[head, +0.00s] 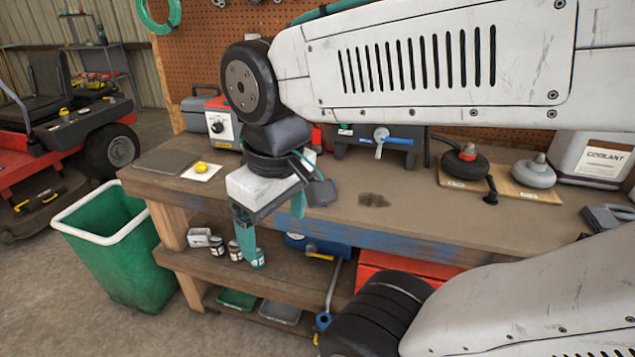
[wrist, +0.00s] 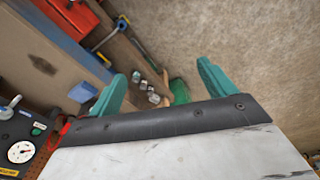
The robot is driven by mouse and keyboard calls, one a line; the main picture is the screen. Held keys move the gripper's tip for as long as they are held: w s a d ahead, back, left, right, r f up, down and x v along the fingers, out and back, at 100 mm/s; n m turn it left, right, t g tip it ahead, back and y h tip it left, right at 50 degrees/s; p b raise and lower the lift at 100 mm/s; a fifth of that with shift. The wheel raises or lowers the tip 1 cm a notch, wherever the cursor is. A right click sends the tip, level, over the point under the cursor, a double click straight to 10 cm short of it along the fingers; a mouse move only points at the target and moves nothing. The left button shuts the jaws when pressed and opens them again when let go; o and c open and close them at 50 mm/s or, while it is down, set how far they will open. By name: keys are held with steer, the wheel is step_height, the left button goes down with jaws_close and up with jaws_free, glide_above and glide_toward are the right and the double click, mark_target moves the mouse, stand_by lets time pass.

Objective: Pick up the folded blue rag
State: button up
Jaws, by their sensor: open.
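My gripper (head: 272,230) has teal fingers pointing down, apart and empty, at the front edge of the bench. In the wrist view the open fingers (wrist: 162,70) have the lower shelf and floor beyond them, not the rag.
The workbench (head: 420,215) has a dark stain right of the rag. Small cans (head: 235,250) sit on the lower shelf. A green bin (head: 115,260) stands left. Black and grey round tools (head: 464,165) and a coolant jug (head: 597,155) are at the right.

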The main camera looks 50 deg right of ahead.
steer(key=w+d+f+n+h, duration=0.2)
steer(key=w+d+n, duration=0.4)
steer(key=w+d, duration=0.25)
steer(key=w+d+f+n, duration=0.3)
steer(key=d+n, duration=0.2)
steer(key=d, duration=0.2)
steer(key=w+d+f+n+h, duration=0.1)
steer(key=w+d+f+n, duration=0.2)
steer(key=d, duration=0.5)
steer(key=w+d+f+n, duration=0.3)
steer(key=d+f+n, duration=0.1)
steer(key=d+n, duration=0.3)
steer(key=shift+w+d+f+n+h, duration=0.25)
steer(key=shift+w+f+n+h, duration=0.05)
steer(key=shift+w+f+h, duration=0.1)
steer(key=x, duration=0.7)
steer(key=shift+f, duration=0.35)
steer(key=c, duration=1.1)
